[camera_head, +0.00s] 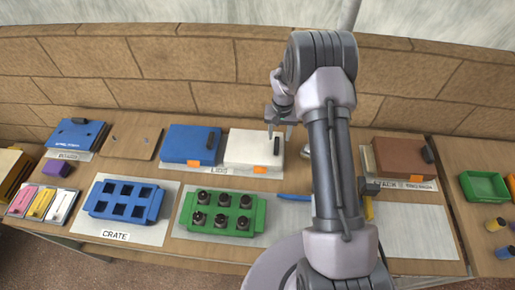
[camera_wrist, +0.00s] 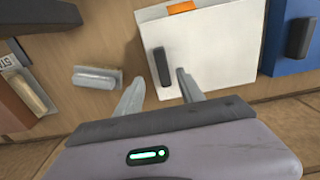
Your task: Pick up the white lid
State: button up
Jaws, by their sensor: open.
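The white lid (camera_head: 245,149) lies flat on the table at the back, right of the blue lid (camera_head: 190,145). It also shows in the wrist view (camera_wrist: 213,50), with a dark upright handle (camera_wrist: 162,67) near its left edge and an orange tag (camera_wrist: 181,8) at its far edge. My gripper (camera_head: 281,128) is above the lid's right part in the head view. In the wrist view my open fingers (camera_wrist: 160,88) point towards the handle, one on each side of its line. I cannot tell how far above the handle they are. Nothing is between the fingers.
A blue crate (camera_head: 125,201) and a green crate (camera_head: 221,213) holding several dark plugs stand in front. A brown lid (camera_head: 400,157) is at the right. A small grey block (camera_wrist: 97,79) lies left of the white lid in the wrist view. A brick wall (camera_head: 210,66) runs behind.

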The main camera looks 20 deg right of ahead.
aim_at(277, 143)
jog(key=f, duration=0.3)
jog(key=f+b, duration=0.1)
jog(key=f, duration=0.1)
jog(key=shift+w+a+f, duration=0.1)
jog(key=shift+a+f, duration=0.15)
jog(key=shift+f, duration=0.1)
jog(key=shift+r, duration=0.15)
jog(key=shift+c, duration=0.8)
grip_shut()
